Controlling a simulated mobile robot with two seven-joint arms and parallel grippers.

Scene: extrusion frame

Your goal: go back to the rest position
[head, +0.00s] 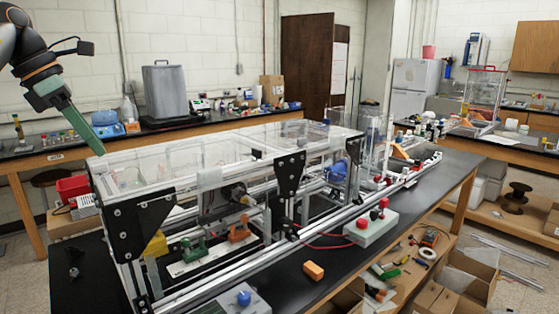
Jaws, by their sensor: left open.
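My left gripper (99,150) comes in from the upper left on a dark arm with orange rings. Its green fingers point down and to the right, and their tips are near the left end of the extrusion frame (125,207). I see nothing between the fingers, which are open, though they overlap from this side. I cannot tell whether the tips touch the frame. The frame is a long structure of silver rails with black brackets and clear panels, standing on the black bench (455,163). My right gripper is not in view.
A control box with red knobs (371,225) and an orange block (314,271) are on the bench in front of the frame. A box with a blue knob (243,298) is at the bottom. A red bin (72,188) stands left of the frame. Free air lies above the frame.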

